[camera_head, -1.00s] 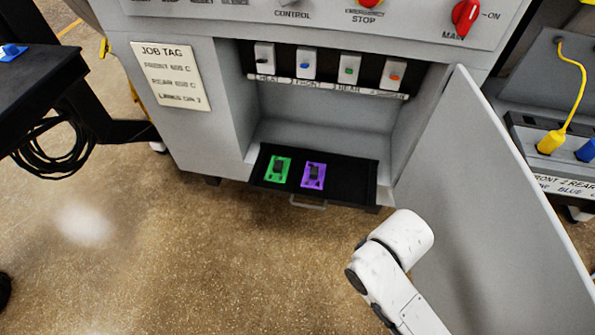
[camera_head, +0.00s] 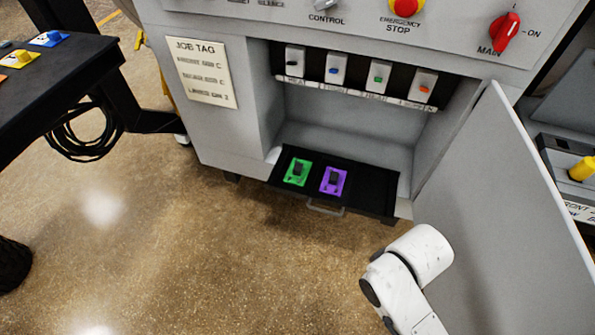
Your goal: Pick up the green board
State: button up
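The green board (camera_head: 298,172) is a small flat plate with a dark block on it. It lies on the left part of a black pull-out drawer (camera_head: 372,199) low in the grey furnace cabinet. A purple board (camera_head: 333,181) with a similar dark block lies just to its right, with a small gap between them. A white part of my arm shows at the lower right, in front of the open door and apart from the boards. My gripper itself is not in view.
An open grey cabinet door (camera_head: 500,215) stands at the right. A black table (camera_head: 60,88) with blue and yellow pieces is at the left, with a coiled black cable (camera_head: 82,140) below. The speckled floor (camera_head: 190,255) in front of the drawer is clear.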

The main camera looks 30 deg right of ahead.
aim_at(298, 172)
jog(key=j, duration=0.4)
jog(key=i+j, duration=0.15)
jog(key=j, duration=0.6)
jog(key=i, duration=1)
jog(key=i+l+z, duration=0.1)
jog(key=i+l, duration=0.25)
jog(key=i, duration=0.2)
